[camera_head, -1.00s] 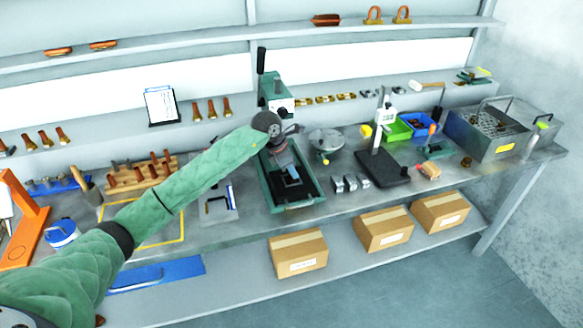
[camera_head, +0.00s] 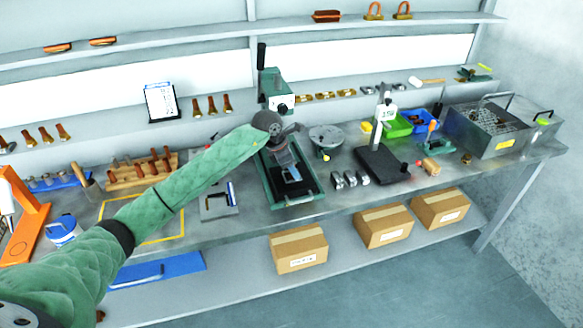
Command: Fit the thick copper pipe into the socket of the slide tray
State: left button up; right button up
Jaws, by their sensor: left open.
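The slide tray (camera_head: 313,195) is a long green-rimmed tray on the workbench, below a green upright machine with a black handle. My left gripper (camera_head: 289,174) points down over the tray. It is open, and I see no pipe between its fingers. The gripper hides much of the tray's inside, so I cannot make out the socket or whether a pipe sits in it. Several copper pipes stand in a wooden rack (camera_head: 128,180) at the left of the bench; I cannot tell which is the thick one. My right gripper is out of view.
A grey metal fixture (camera_head: 217,206) lies left of the tray. Small metal blocks (camera_head: 350,180) and a black-based stand (camera_head: 383,166) are to its right. A round grey plate (camera_head: 326,138) is behind. Cardboard boxes (camera_head: 300,256) sit on the lower shelf.

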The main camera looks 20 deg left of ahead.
pick_arm(q)
jog(key=shift+r, duration=0.2)
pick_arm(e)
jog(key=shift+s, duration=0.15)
pick_arm(q)
jog(key=shift+a+r, duration=0.15)
jog(key=shift+s+a+r, duration=0.1)
jog(key=shift+r, duration=0.2)
jog(key=shift+s+a+r+b, duration=0.1)
jog(key=shift+a+r+b, duration=0.05)
jog(key=shift+r+b, duration=0.3)
jog(key=b+v, duration=0.3)
jog(key=v, duration=0.7)
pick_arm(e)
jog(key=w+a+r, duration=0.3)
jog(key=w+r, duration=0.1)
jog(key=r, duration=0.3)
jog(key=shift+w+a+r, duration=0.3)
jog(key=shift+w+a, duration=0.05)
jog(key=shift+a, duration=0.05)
pick_arm(q)
jog(key=shift+s+f, duration=0.1)
